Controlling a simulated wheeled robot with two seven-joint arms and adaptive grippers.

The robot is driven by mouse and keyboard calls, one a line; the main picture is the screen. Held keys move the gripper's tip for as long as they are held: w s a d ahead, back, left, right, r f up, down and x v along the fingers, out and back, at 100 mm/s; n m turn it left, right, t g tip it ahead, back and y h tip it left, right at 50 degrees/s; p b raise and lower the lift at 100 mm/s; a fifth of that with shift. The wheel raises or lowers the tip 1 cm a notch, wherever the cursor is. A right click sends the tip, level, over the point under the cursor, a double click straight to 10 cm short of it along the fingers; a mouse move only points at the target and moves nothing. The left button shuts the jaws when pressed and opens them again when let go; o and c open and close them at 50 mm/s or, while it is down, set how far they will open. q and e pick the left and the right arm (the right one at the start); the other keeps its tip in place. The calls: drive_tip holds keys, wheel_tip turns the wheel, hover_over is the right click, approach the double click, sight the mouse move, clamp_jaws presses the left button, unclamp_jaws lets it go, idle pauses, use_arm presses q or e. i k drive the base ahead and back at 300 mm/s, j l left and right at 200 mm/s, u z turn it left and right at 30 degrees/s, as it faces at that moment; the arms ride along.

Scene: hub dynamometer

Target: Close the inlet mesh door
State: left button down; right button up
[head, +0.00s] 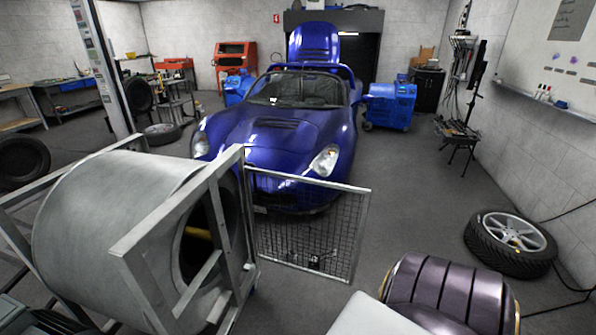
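The inlet mesh door (306,222) is a grey metal frame filled with wire mesh. It stands open in the head view, swung out to the right from the upright edge of the fan's frame (232,222). The big grey fan drum (105,215) lies on its side in that frame at the left. Its round dark inlet faces right and is uncovered, with a yellowish part inside. A small dark object (315,262) shows at the lower part of the mesh; I cannot tell whether it is on the door or behind it. Neither of my grippers is in view.
A blue sports car (278,135) stands just behind the door. A loose wheel (510,243) lies on the floor at the right, with cables near the wall. A dark ribbed rounded object (452,295) is at the bottom right. Grey floor is clear right of the door.

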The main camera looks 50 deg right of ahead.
sight(366, 192)
drive_tip(key=l+u, duration=0.3)
drive_tip(key=l, duration=0.9)
drive_tip(key=l+u, duration=0.1)
drive_tip(key=l, duration=0.35)
drive_tip(key=k+l+u, duration=0.15)
drive_tip(key=l, duration=0.25)
drive_tip(key=k+l+u, duration=0.1)
drive_tip(key=l, duration=0.3)
drive_tip(key=k+l+u, duration=0.1)
drive_tip(key=l, duration=0.3)
drive_tip(key=k+l+u, duration=0.15)
drive_tip(key=l, duration=0.25)
drive_tip(key=k+l+u, duration=0.1)
drive_tip(key=l, duration=0.25)
drive_tip(key=k+l+u, duration=0.1)
drive_tip(key=l, duration=0.3)
drive_tip(key=k+l+u, duration=0.1)
drive_tip(key=l, duration=0.25)
drive_tip(key=k+l, duration=0.2)
drive_tip(key=l, duration=0.55)
drive_tip(key=k+l+u, duration=0.1)
drive_tip(key=l, duration=0.35)
